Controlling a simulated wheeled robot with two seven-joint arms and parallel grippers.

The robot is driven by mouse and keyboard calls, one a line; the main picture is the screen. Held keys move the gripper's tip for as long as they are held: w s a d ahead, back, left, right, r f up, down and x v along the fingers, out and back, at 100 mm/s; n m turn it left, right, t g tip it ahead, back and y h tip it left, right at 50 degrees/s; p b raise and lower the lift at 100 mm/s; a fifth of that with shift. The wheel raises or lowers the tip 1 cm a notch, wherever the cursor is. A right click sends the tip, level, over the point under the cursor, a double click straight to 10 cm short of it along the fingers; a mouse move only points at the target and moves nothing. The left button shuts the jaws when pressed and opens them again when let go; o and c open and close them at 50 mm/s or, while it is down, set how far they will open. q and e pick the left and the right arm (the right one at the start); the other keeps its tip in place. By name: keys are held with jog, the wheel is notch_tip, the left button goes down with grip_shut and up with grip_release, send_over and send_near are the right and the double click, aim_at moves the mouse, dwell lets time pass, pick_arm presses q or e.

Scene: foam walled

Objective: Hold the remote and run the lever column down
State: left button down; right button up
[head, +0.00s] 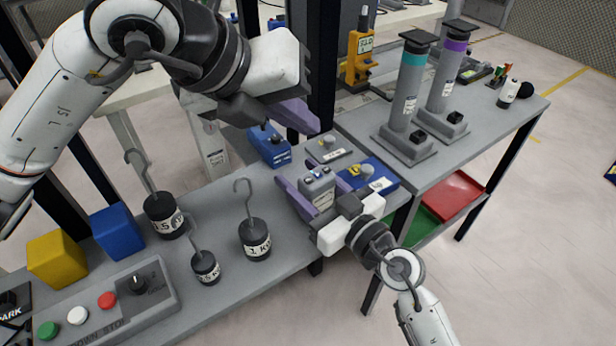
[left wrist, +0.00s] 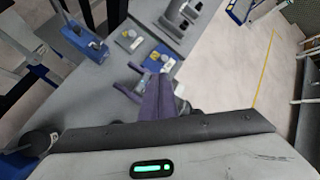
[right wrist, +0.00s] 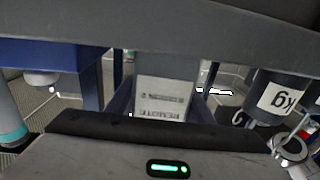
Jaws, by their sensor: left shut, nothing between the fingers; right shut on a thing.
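The remote (head: 318,184) is a small grey box with buttons on top, above the bench edge in the head view. My right gripper (head: 308,203) is shut on it, purple fingers on either side. Its label shows upside down between the fingers in the right wrist view (right wrist: 160,98). My left gripper (head: 308,122) is shut and empty, above and behind the remote; its fingers are together in the left wrist view (left wrist: 156,98). Two grey columns stand on the right bench, one with a teal band (head: 405,88) and one with a purple band (head: 447,70). I cannot tell which is the lever column.
Several hooked weights (head: 255,240) stand on the near bench, left of the remote. A button panel (head: 110,305) and yellow (head: 57,258) and blue (head: 117,232) blocks are further left. A blue box (head: 375,178) lies just beside my right gripper. A red tray (head: 455,192) sits below.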

pick_arm(q)
jog(key=shift+w+r+n+t+h, duration=0.15)
jog(key=shift+r+n+t+h, duration=0.2)
jog(key=shift+n, duration=0.45)
jog(key=shift+f, duration=0.15)
send_near(309, 181)
jog(key=w+d+f, duration=0.2)
jog(key=w+d, duration=0.2)
jog(key=shift+w+f, duration=0.15)
jog(key=shift+w, duration=0.05)
jog(key=shift+f, duration=0.1)
dwell(1.5)
jog(key=shift+f, duration=0.35)
